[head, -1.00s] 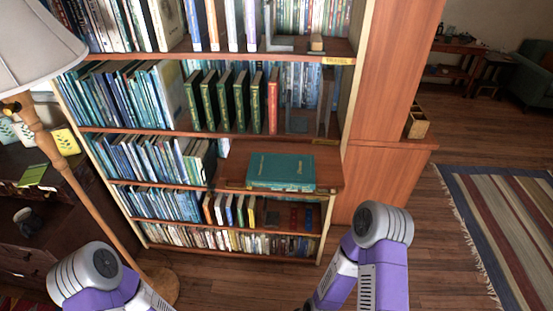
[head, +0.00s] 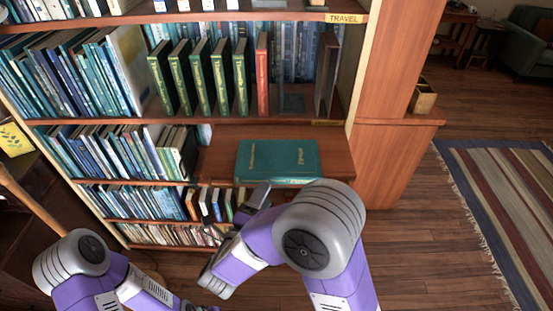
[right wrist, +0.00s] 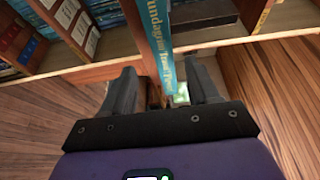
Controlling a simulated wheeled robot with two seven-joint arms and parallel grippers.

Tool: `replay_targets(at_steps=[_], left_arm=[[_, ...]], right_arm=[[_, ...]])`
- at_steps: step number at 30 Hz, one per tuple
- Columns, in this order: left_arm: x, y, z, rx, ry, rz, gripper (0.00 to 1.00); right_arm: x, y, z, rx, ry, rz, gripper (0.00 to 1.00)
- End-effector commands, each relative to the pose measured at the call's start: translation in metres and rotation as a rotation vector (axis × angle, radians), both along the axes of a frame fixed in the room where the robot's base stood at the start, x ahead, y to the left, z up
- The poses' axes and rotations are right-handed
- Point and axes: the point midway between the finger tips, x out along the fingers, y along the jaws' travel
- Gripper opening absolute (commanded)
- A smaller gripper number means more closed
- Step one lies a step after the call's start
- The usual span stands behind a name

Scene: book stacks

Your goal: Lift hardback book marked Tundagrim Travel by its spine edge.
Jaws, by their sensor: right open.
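The teal hardback book (head: 277,160) lies flat on the wooden pull-out shelf (head: 225,165). In the right wrist view its spine (right wrist: 160,45) shows pale lettering that seems to read Tundagrim Travel. My right gripper (head: 250,203) is in front of the shelf, low and left of the book in the head view, partly hidden by my own arm. In the right wrist view the right gripper (right wrist: 162,70) is open, with one finger on each side of the spine's line. No contact with the book shows. My left arm is at the lower left; its gripper is out of view.
Green books (head: 200,78) and a red book (head: 262,73) stand on the shelf above. Rows of blue books (head: 75,75) fill the bookcase's left side. A lamp pole (head: 30,205) stands at far left. Wooden floor at right is free up to the striped rug (head: 495,200).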

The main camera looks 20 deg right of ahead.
Motion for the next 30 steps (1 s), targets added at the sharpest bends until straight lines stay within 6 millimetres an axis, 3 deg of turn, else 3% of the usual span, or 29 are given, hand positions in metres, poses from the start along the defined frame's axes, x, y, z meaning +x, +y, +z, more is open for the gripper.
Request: replay_targets(at_steps=[12,21,23,30], left_arm=[[0.000,0.000,0.001,0.000,0.000,0.000,0.43],[0.000,0.000,0.001,0.000,0.000,0.000,0.43],[0.000,0.000,0.001,0.000,0.000,0.000,0.43],[0.000,0.000,0.001,0.000,0.000,0.000,0.43]], right_arm=[[0.043,-0.037,0.004,-0.001,0.003,-0.001,0.60],[0.048,-0.040,0.004,-0.003,0.005,0.003,0.60],[0.048,-0.040,0.004,-0.003,0.005,0.003,0.53],[0.048,-0.039,0.004,-0.003,0.005,0.003,0.17]])
